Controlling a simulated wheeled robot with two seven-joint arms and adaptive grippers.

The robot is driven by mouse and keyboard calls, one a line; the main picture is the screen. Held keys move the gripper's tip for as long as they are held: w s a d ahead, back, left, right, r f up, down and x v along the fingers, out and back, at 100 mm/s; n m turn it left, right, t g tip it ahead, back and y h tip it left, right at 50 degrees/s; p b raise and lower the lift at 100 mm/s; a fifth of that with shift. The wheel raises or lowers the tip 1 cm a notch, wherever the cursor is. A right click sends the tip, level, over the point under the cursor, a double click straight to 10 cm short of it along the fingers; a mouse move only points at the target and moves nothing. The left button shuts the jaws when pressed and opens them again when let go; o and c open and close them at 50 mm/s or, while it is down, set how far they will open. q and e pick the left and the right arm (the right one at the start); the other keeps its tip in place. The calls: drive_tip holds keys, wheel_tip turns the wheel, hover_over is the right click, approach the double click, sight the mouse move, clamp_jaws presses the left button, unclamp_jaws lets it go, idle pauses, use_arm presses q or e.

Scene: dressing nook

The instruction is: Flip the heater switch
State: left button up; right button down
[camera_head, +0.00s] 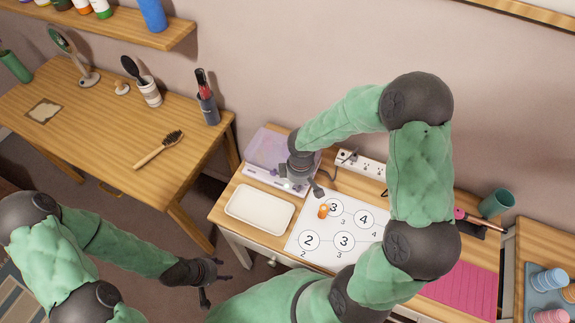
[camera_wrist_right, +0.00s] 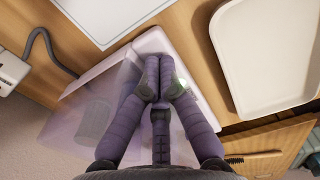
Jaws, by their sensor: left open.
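The heater (camera_head: 262,150) is a pale lavender box with a see-through top at the back left of the small table. Its pale casing also shows in the right wrist view (camera_wrist_right: 150,42). My right gripper (camera_head: 300,185) reaches down over its right front part. In the right wrist view the finger ends are drawn together (camera_wrist_right: 158,78) over the pale panel, with nothing seen between them. A small greenish glow shows beside one fingertip; the switch itself is not clear, and contact cannot be told. My left gripper (camera_head: 212,280) is open and empty, low and left of the table.
A cream tray (camera_head: 259,209) lies in front of the heater. A white numbered sheet (camera_head: 325,242) with an orange item (camera_head: 323,211) lies to the right. A power strip (camera_head: 362,163) with a cord is behind.

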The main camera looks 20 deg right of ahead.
drive_tip(key=shift+r, duration=0.15)
drive_tip(key=shift+r+p, duration=2.95)
drive_tip(key=shift+r, duration=0.45)
drive_tip(key=shift+f, duration=0.1)
